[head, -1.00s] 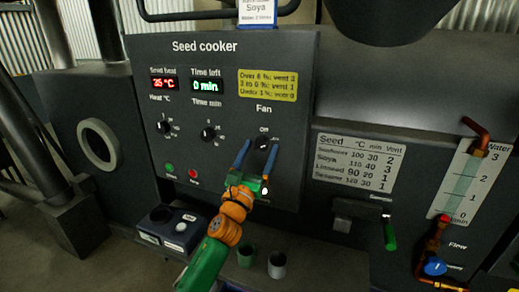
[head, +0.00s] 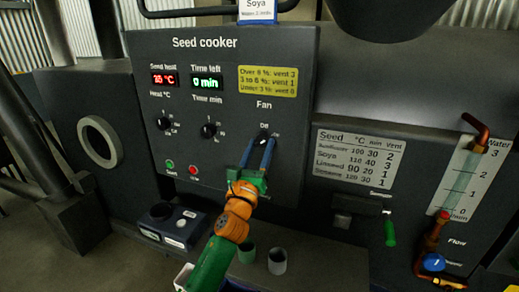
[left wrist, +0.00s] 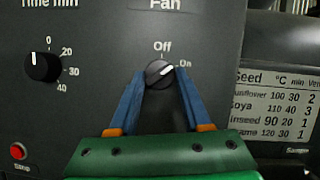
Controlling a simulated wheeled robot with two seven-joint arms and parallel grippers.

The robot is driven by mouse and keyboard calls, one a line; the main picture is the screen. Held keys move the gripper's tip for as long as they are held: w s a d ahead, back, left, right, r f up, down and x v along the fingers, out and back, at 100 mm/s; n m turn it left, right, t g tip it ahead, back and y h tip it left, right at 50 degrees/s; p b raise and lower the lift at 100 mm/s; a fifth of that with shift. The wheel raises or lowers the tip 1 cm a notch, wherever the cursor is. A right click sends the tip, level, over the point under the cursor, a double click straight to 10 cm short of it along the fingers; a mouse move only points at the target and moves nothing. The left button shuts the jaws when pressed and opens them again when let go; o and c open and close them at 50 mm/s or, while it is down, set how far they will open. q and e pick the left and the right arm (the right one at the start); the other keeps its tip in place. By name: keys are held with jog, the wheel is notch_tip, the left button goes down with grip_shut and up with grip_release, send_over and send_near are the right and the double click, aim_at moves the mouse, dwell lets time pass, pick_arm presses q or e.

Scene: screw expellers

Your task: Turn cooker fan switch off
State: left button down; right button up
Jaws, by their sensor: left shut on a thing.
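The fan switch is a round black knob (head: 263,137) under the word "Fan" on the dark seed cooker panel (head: 140,100). In the left wrist view the knob (left wrist: 160,74) has a light pointer mark aimed up and right, towards "On"; "Off" is printed straight above it. My left gripper (head: 262,143) is shut on this knob, with one blue fingertip at each side. It also shows in the left wrist view (left wrist: 159,79). My right gripper is not in view.
The time knob (head: 209,131) and heat knob (head: 164,124) are to the left, with green and red buttons (head: 193,170) below. A green-handled lever (head: 390,232) is at the lower right. Two small cups (head: 277,262) stand below the panel.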

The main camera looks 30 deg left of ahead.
pick_arm(q)
jog(key=n+y, duration=0.1)
jog(key=n, duration=0.1)
jog(key=shift+d+n+g, duration=0.1)
jog(key=shift+n+g, duration=0.2)
jog(key=n+g+y, duration=0.1)
jog(key=n+y, duration=0.1)
jog(key=n, duration=0.2)
jog(key=shift+d+r, duration=0.1)
jog(key=n+g+p, duration=0.1)
jog(key=n, duration=0.2)
jog(key=n+g+y+p, duration=0.1)
jog(key=n, duration=0.2)
jog(key=shift+d+r+n+g, duration=0.15)
jog(key=shift+r+n+g, duration=0.05)
jog(key=shift+n+g, duration=0.2)
jog(key=shift+c, duration=1.8)
grip_release()
jog(key=shift+w, duration=0.15)
jog(key=b+v, duration=0.1)
jog(key=v, duration=0.6)
